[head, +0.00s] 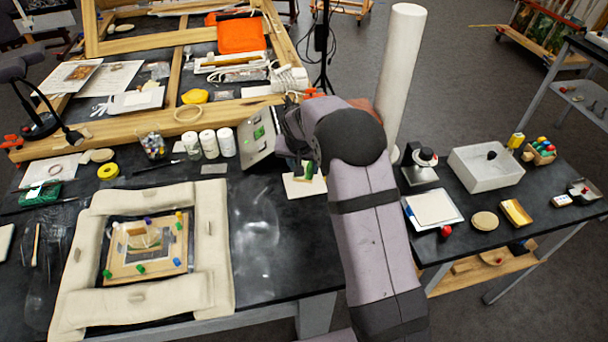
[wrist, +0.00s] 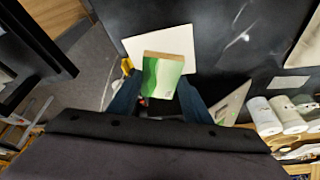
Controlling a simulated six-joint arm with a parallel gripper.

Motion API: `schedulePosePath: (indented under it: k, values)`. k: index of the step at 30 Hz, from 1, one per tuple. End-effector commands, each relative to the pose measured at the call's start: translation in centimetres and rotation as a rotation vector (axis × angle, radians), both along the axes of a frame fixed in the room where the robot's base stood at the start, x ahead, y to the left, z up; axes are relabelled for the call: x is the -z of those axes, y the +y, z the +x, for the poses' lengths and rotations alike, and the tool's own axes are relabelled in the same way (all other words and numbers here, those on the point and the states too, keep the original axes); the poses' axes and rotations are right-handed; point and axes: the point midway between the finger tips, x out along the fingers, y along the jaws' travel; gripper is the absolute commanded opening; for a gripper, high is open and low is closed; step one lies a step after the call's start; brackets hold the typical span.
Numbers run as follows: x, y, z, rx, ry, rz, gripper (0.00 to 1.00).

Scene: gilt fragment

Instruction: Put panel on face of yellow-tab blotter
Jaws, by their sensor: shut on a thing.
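My gripper (wrist: 158,98) is shut on the panel, a small block with a green-and-white painted face and a bare wood edge (wrist: 163,72). In the head view the panel (head: 310,167) is partly hidden by my gripper (head: 306,160).
A tilted grey board with green patches (head: 258,140) stands close left of my gripper. White jars (head: 208,144) stand further left. A padded frame (head: 215,255) fills the front left of the table. A side table (head: 470,225) is at right.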

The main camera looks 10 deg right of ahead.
Motion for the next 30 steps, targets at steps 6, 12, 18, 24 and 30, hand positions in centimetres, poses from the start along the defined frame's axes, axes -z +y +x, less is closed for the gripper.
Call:
schedulePosePath:
  k: [6, 12, 18, 24, 30]
  values:
    - [1.0, 0.0, 0.1, 0.001, -0.002, 0.0, 0.19]
    - [2.1, 0.0, 0.0, -0.001, 0.002, -0.001, 0.19]
    - [4.3, 0.0, 0.0, -0.001, 0.0, 0.0, 0.19]
    - [4.7, 0.0, 0.1, -0.001, -0.003, 0.001, 0.19]
    - [4.9, 0.0, 0.1, 0.0, -0.002, 0.0, 0.19]
